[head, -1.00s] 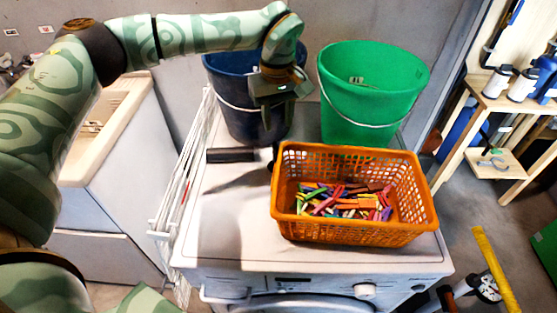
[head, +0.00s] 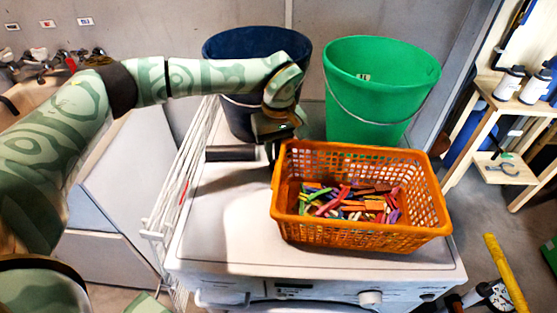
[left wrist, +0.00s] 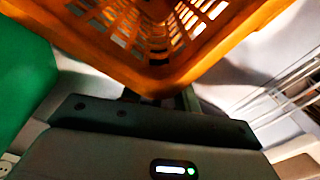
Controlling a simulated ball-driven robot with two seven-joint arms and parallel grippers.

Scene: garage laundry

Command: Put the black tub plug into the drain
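My left gripper (head: 273,150) points down over the back of the white washing machine, beside the back left corner of the orange basket. Its fingers look apart and empty. In the left wrist view the fingers (left wrist: 160,97) show just below the basket's corner. I cannot make out the black tub plug in either view. A black cylindrical object (head: 231,153) lies on the machine left of the gripper; its right end is near the fingers, and I cannot tell whether they touch. The drain is not visible. My right gripper is not in view.
The orange basket (head: 360,238) of colourful pegs fills the machine's right side. A blue bucket (head: 225,50) and a green bucket (head: 375,90) stand behind. A white wire rack (head: 185,165) hangs at the left edge. The washing machine top (head: 225,225) is clear at front left.

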